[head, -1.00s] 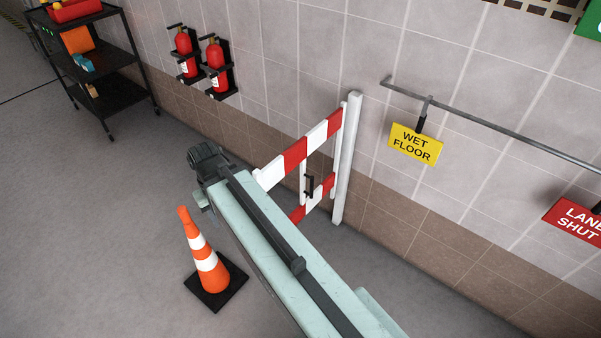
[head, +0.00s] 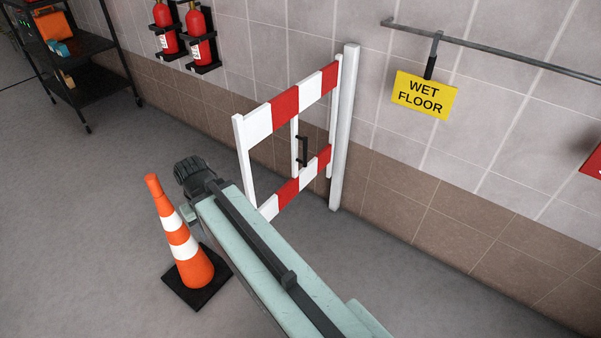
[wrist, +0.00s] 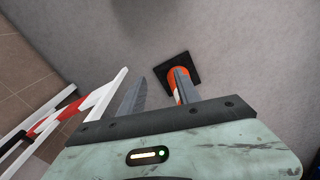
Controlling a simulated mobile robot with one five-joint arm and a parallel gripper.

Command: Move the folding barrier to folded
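The folding barrier (head: 258,123) has red and white striped rails and stands out from the tiled wall, hinged at a white post (head: 344,130). A black upright handle (head: 303,151) is on its face. In the wrist view the barrier (wrist: 103,95) is at the left, beside my gripper (wrist: 160,74). The two grey fingers are apart, with nothing between them and nothing touching the barrier. In the head view my arm reaches forward in front of the barrier's lower left; its fingers are hidden there.
An orange and white cone (head: 184,248) on a black base stands just left of my arm; it shows beyond the fingers in the wrist view (wrist: 178,74). A yellow sign (head: 424,95) hangs from a wall rail. A black shelf cart (head: 92,75) stands far left.

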